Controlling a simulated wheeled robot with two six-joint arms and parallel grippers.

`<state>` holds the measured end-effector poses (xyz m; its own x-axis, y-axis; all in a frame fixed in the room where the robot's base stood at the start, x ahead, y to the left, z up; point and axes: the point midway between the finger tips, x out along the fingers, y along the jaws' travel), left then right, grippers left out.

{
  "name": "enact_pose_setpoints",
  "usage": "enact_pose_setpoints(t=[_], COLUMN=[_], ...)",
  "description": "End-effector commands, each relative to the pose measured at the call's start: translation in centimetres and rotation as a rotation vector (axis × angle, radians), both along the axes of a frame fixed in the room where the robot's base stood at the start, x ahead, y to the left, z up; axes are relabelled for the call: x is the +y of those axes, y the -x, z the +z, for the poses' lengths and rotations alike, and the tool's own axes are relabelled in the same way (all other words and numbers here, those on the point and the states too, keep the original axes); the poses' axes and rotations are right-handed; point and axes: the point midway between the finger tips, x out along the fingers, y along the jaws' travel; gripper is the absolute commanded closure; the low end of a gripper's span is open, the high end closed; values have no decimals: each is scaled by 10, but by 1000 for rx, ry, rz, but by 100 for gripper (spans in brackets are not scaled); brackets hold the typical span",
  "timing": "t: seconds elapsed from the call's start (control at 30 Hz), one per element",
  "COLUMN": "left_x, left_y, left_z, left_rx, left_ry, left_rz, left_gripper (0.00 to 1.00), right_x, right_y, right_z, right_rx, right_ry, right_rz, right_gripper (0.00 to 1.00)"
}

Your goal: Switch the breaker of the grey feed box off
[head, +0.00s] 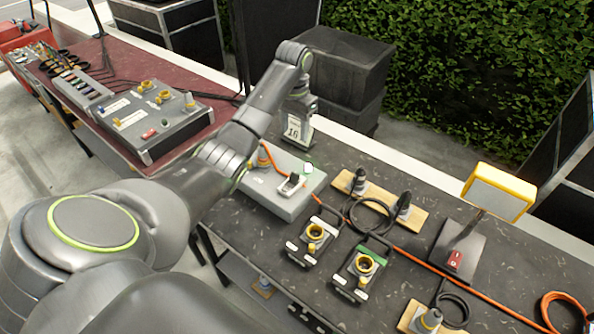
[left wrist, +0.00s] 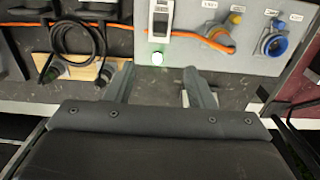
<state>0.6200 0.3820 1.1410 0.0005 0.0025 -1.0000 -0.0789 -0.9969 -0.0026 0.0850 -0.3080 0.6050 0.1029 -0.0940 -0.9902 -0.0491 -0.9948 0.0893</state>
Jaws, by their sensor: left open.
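The grey feed box (head: 262,199) sits on the dark table in the middle of the head view. Its breaker (head: 291,184), a white frame with a dark toggle, is on the top face; it also shows in the left wrist view (left wrist: 160,18). A round lamp (left wrist: 157,58) beside it glows green. I cannot tell the toggle's position for certain. My left gripper (head: 299,106) points down near the box's far side. In the left wrist view its two fingers (left wrist: 160,84) are apart with nothing between them; the breaker lies beyond the fingertips. My right gripper is out of view.
An orange cable (head: 400,251) runs from the box across the table. Two small socket boxes (head: 299,254) stand in front. A larger panel (head: 150,117) stands left.

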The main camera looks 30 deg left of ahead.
Motion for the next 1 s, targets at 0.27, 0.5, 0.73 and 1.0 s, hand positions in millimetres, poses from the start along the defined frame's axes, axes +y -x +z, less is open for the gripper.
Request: enact_pose_setpoints(t=[0.27, 0.5, 0.73, 1.0], left_x=[0, 0, -1, -1], left_y=[-1, -1, 0, 0], left_z=[-18, -47, -81, -132], left_rx=[2, 1, 4, 5], left_ry=[3, 3, 4, 4], left_rz=[1, 1, 1, 2], left_gripper=[51, 51, 51, 51], right_x=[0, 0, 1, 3], right_y=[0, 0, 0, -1], right_z=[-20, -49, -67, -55], right_rx=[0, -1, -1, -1], right_ry=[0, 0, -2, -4], right_rz=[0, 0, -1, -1], right_gripper=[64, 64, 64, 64])
